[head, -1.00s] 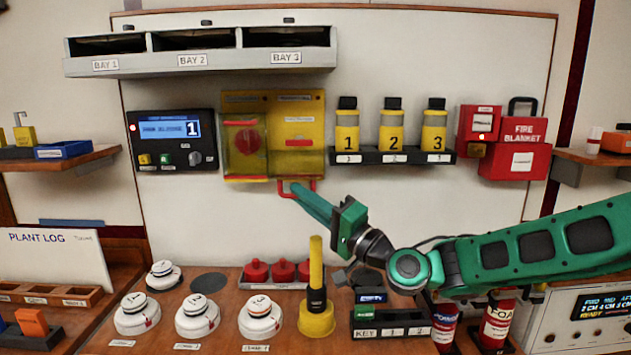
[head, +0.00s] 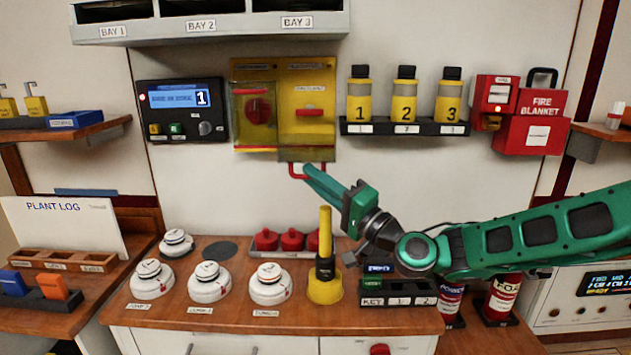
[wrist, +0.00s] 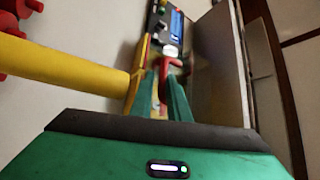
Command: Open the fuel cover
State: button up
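A yellow panel (head: 308,92) hangs on the wall. Its right half has a see-through yellow cover (head: 309,154), whose lower edge juts below the panel, with a red U-shaped handle (head: 322,171) at the bottom. The label wording is too blurred to read. My gripper (head: 307,170) is at that handle, coming from the lower right. In the wrist view the handle (wrist: 172,64) lies at the tips of my gripper (wrist: 163,82). A narrow gap shows between the fingers; whether they clamp the handle is unclear. A red bar (head: 310,112) shows within the right half.
The panel's left half has a clear cover over a red knob (head: 258,110). A display box (head: 180,110) is to its left, a bottle rack (head: 385,129) to its right. A yellow upright handle (head: 325,230) stands on the bench below my gripper. Wall between is clear.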

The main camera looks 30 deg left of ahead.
jog(key=shift+o, duration=0.9)
jog(key=shift+w+d, duration=0.2)
jog(key=shift+w, duration=0.35)
jog(key=shift+s, duration=0.1)
jog(key=shift+d, duration=0.1)
jog(key=v, duration=1)
jog(key=shift+s+d, duration=0.2)
jog(key=shift+s, duration=0.15)
jog(key=shift+f, duration=0.15)
